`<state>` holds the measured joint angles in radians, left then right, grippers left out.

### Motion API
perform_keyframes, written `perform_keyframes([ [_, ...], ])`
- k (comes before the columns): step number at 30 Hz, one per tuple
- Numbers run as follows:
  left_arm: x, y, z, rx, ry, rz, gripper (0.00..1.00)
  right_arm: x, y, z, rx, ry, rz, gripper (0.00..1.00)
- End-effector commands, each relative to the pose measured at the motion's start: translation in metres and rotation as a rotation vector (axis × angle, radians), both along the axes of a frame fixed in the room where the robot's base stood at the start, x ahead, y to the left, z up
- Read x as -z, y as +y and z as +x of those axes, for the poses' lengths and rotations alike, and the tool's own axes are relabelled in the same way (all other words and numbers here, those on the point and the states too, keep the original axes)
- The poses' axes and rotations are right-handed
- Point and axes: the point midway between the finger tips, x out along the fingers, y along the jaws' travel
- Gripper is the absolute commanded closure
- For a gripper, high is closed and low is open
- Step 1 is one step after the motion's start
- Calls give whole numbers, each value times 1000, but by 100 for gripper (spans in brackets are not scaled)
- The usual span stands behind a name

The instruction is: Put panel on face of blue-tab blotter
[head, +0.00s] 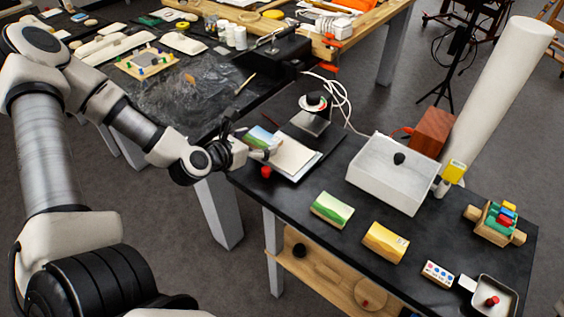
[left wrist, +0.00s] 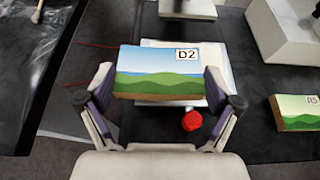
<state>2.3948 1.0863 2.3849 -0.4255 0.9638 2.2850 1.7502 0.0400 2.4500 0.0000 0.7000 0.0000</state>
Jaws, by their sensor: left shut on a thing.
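My left gripper (head: 250,150) is shut on a panel (head: 263,138) painted with blue sky and green hills. In the left wrist view the panel (left wrist: 158,72) bears the label D2 and sits between the two fingers of the gripper (left wrist: 160,90). A white blotter pad (head: 295,157) lies on a dark board beside and partly under the panel; its edge shows behind the panel in the left wrist view (left wrist: 215,85). I cannot tell whether the panel touches it. My right gripper is not in view.
A red knob (head: 266,172) stands at the table edge close to my gripper. A lamp-like device (head: 313,115) stands behind the pad.

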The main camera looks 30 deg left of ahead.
Motion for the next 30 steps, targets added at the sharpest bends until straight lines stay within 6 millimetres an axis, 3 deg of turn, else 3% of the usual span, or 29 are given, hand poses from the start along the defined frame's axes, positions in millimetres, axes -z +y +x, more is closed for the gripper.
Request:
perform_keyframes([
  [2, 7, -11, 7, 11, 1, 8, 44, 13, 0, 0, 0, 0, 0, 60],
  [15, 7, -49, 41, 5, 0, 2, 44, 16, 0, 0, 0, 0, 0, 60],
  [21, 39, -47, 41, 2, 0, 0, 44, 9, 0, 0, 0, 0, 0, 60],
  [30, 43, -47, 41, 2, -2, -1, 44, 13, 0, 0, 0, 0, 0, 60],
])
